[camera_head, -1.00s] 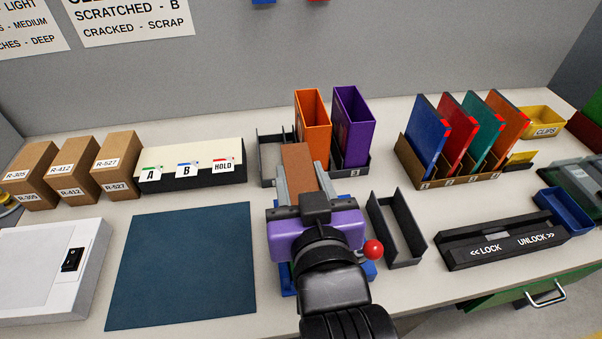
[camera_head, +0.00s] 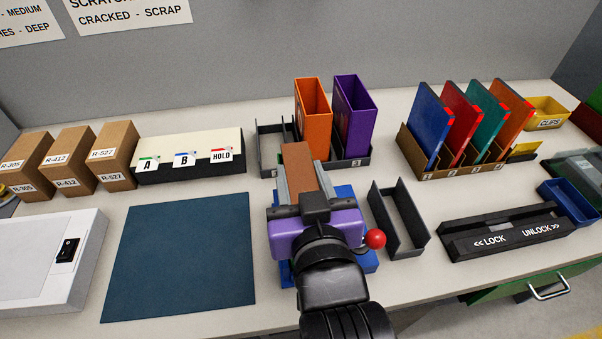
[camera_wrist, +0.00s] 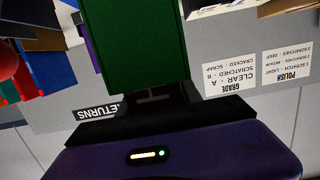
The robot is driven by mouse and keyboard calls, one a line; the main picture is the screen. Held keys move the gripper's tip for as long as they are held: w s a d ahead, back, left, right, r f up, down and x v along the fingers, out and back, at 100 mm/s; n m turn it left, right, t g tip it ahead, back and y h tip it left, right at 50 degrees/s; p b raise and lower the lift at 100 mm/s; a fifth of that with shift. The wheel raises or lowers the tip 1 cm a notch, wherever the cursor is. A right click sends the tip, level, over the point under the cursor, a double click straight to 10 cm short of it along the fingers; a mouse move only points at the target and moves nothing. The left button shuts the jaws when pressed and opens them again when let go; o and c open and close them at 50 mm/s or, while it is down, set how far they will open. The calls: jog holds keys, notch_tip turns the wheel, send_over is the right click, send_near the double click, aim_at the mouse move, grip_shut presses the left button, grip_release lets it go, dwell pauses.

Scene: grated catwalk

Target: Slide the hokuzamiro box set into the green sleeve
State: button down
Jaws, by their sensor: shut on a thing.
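My gripper (camera_head: 300,176) is shut on an upright block (camera_head: 298,163) with a brown face toward the head camera. In the wrist view a dark green face (camera_wrist: 135,40) rises from between my fingers, apparently the same held thing. I cannot tell whether it is the box set, the green sleeve or both, and no name is readable. A blue fixture (camera_head: 345,200) with a red ball knob (camera_head: 375,239) lies below my gripper, mostly hidden by it. I cannot tell whether the held thing touches it.
Orange (camera_head: 313,120) and purple (camera_head: 352,118) sleeves stand in a dark rack behind; its left slot is empty. An empty grey holder (camera_head: 412,232) is close on the right. Coloured cases stand in a brown rack (camera_head: 435,168). A blue mat (camera_head: 180,258) lies clear on the left.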

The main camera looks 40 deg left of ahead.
jog(key=shift+r, duration=0.1)
jog(key=c, duration=0.7)
grip_release()
jog(key=shift+c, duration=0.2)
jog(key=o, duration=0.4)
jog(key=shift+r+p, duration=3.95)
jog(key=shift+r, duration=0.05)
